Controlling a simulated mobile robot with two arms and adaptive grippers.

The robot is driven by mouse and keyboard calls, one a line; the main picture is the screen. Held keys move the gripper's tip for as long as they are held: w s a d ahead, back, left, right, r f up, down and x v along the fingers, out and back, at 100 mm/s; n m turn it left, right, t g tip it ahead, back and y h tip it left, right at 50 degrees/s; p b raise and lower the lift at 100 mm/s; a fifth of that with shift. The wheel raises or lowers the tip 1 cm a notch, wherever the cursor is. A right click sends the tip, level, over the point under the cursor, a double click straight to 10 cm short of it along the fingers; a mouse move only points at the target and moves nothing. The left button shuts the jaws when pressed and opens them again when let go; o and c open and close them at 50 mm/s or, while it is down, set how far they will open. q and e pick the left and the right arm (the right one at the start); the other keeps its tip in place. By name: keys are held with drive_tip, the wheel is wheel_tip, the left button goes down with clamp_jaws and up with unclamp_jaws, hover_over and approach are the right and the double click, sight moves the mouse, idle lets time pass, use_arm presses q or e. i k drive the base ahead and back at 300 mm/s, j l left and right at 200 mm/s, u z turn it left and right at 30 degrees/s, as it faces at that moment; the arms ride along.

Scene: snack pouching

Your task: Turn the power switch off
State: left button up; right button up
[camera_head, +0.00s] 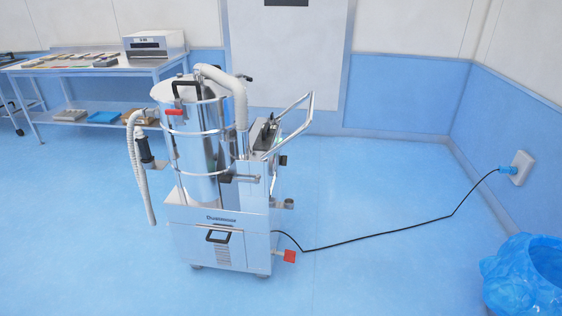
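A steel industrial vacuum (200,150) stands upright on the floor near the middle. A control box (266,134) with a dark top sits behind its drum, beside the push handle. I cannot make out a power switch or its position; the parts there are too small. Neither of my grippers is in view.
A pale ribbed hose (236,95) curves over the drum and another hangs at its left. A blue-lined bin (525,275) stands at the lower right. A steel table (85,70) with trays and a device is at the back left. The front left floor is clear.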

sight(283, 159)
drive_tip(key=i+l+u, duration=0.2)
drive_tip(key=l, duration=0.25)
drive_tip(key=l+u, duration=0.25)
drive_tip(key=l, duration=0.15)
drive_tip(key=i+l+u, duration=0.1)
drive_tip(key=u, duration=0.3)
drive_tip(key=i+l+u, duration=0.2)
drive_tip(key=u, duration=0.2)
